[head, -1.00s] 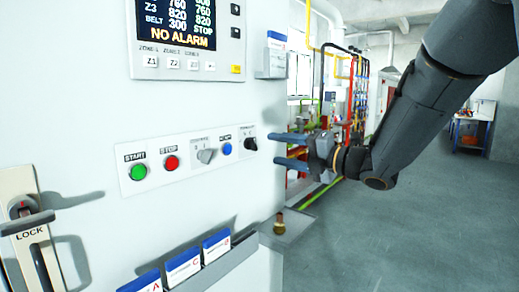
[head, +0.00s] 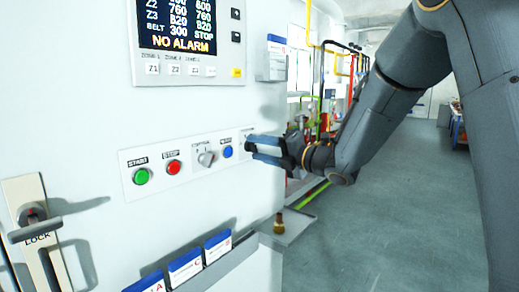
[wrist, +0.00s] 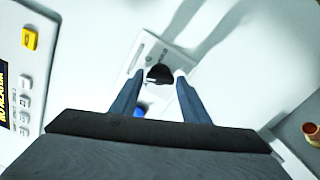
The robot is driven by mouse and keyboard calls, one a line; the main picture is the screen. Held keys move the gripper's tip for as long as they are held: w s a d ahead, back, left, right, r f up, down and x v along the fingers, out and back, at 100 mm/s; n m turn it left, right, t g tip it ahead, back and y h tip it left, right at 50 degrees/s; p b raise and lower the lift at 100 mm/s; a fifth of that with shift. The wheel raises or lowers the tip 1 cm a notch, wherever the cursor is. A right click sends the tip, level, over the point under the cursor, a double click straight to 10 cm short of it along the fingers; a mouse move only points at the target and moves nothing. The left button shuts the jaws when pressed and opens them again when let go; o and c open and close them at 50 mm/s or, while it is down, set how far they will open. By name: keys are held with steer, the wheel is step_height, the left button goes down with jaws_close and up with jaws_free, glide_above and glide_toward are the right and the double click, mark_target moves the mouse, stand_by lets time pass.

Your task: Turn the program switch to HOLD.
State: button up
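A black knob (wrist: 159,74) sits on the white button panel (head: 128,158). In the wrist view it lies between my two blue-grey fingertips, with a gap visible on each side.
A green START button (head: 142,176), a red STOP button (head: 173,167) and a blue button (head: 227,152) share the panel. A display (head: 177,25) is above, card holders (head: 185,268) below, and a LOCK handle (head: 35,225) at left.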

steer(key=c, duration=0.7)
steer(key=shift+m, duration=0.3)
steer(key=m, duration=0.3)
steer(key=shift+m, duration=0.3)
steer(key=m, duration=0.3)
steer(key=shift+r+m+p, duration=0.15)
steer(key=shift+m+p, duration=0.25)
steer(key=m+p, duration=0.2)
steer(key=m, duration=0.3)
steer(key=m+p, duration=0.2)
steer(key=m, duration=0.3)
steer(key=shift+p, duration=0.3)
